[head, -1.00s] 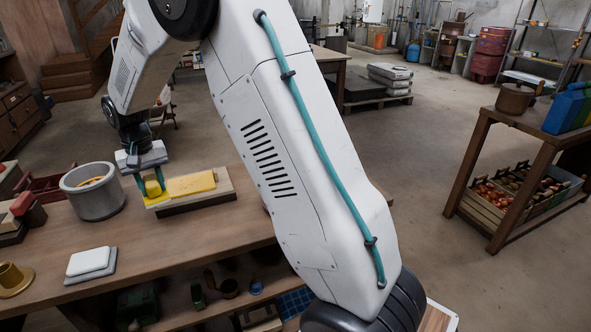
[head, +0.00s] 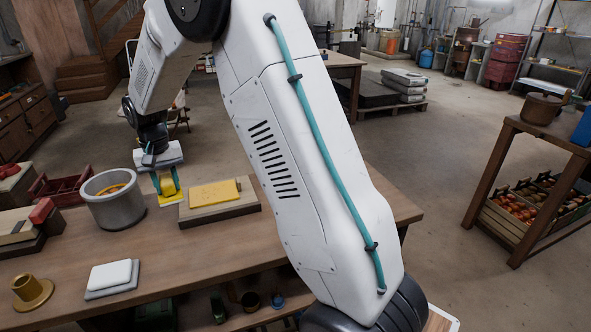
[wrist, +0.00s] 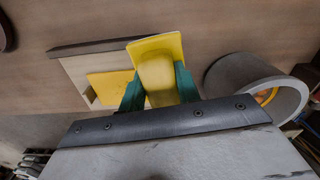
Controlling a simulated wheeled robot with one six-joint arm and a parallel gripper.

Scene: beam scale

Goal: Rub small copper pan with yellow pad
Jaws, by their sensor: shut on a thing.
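My gripper (head: 167,178) is shut on a yellow pad (head: 169,187), a yellow block with a flat yellow plate under it. In the wrist view the teal fingers grip the pad (wrist: 157,75) from both sides. It is held at the left end of a pale board with a flat yellow sheet (head: 213,194), above or behind the bench; I cannot tell if it touches anything. A brown, copper-like pot (head: 541,108) stands on a side table at the right. I cannot tell whether it is the small copper pan; no other clear copper pan shows.
A grey metal pot (head: 113,203) with something orange inside stands just left of the pad. A red crate (head: 70,186), a brass flanged cup (head: 32,291) and a white block (head: 111,274) are on the wooden bench (head: 190,250). The bench front middle is clear.

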